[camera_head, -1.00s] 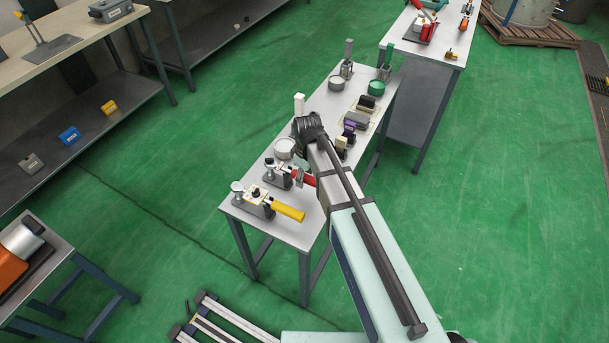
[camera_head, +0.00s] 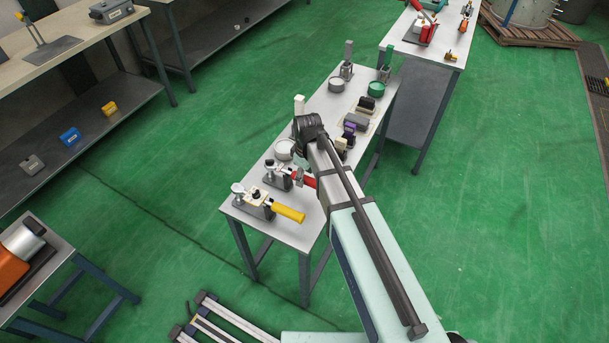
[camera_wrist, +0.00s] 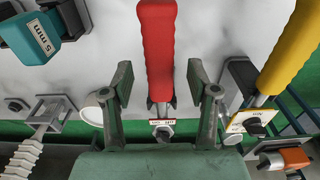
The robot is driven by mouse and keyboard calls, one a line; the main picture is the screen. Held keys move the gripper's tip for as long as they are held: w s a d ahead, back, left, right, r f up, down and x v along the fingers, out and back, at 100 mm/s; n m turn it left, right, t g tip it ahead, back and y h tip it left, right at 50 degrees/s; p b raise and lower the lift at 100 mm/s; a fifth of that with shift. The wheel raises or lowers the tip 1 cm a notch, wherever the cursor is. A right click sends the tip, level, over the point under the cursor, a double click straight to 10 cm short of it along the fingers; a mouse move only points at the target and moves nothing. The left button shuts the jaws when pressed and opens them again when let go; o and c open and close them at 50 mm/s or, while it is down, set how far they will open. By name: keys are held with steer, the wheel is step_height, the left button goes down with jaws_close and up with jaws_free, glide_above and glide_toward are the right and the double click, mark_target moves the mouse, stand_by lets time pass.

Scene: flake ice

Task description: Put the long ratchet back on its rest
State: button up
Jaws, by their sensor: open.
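A red-handled tool (camera_head: 303,179) lies at the near part of the narrow table, its head at a grey block-like holder (camera_head: 278,175). A yellow-handled tool (camera_head: 288,213) lies beside it, nearer the front edge. I cannot tell which is the long ratchet. In the wrist view, my gripper (camera_wrist: 160,83) is open, with one finger on each side of the red handle (camera_wrist: 158,45) and visible gaps between. The yellow handle (camera_wrist: 292,45) is outside the right finger. In the head view my arm hides most of my gripper.
A teal block marked "5 mm" (camera_wrist: 30,40) is at upper left in the wrist view. A white round dish (camera_head: 284,149) and a white upright post (camera_head: 299,104) stand near my wrist. Several small dark and purple blocks (camera_head: 350,128) lie farther along the table (camera_head: 322,103).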

steer(key=shift+r+p, duration=1.6)
steer(key=shift+r, duration=1.3)
steer(key=shift+r, duration=0.1)
step_height(320, 180, up, 12)
steer(key=shift+d, duration=0.25)
steer(key=shift+s, duration=0.1)
steer(key=s+d+f+m+g+b, duration=0.15)
steer(key=s+d+f, duration=0.3)
steer(key=f, duration=0.55)
steer(key=s+d+f+m+g, duration=0.1)
steer(key=s+d+f+m, duration=0.2)
steer(key=s+f, duration=0.5)
steer(key=s+d+f+m+g+b, duration=0.15)
steer(key=s+d+f, duration=0.25)
steer(key=f, duration=0.8)
steer(key=s+d+f+m+g, duration=0.1)
steer(key=s+d+f+m, duration=0.1)
steer(key=s+f, duration=0.3)
steer(key=s+d+f+m+g+b, duration=0.1)
steer(key=s+f, duration=0.4)
steer(key=s, duration=0.8)
steer(key=s+d+f+m+g+b, duration=0.1)
steer(key=s+d+f+m, duration=0.2)
steer(key=s+f, duration=0.3)
steer(key=s, duration=0.3)
steer(key=shift+s+d+m+h, duration=0.3)
steer(key=shift+s+d+m, duration=0.05)
steer(key=shift+d+m, duration=0.05)
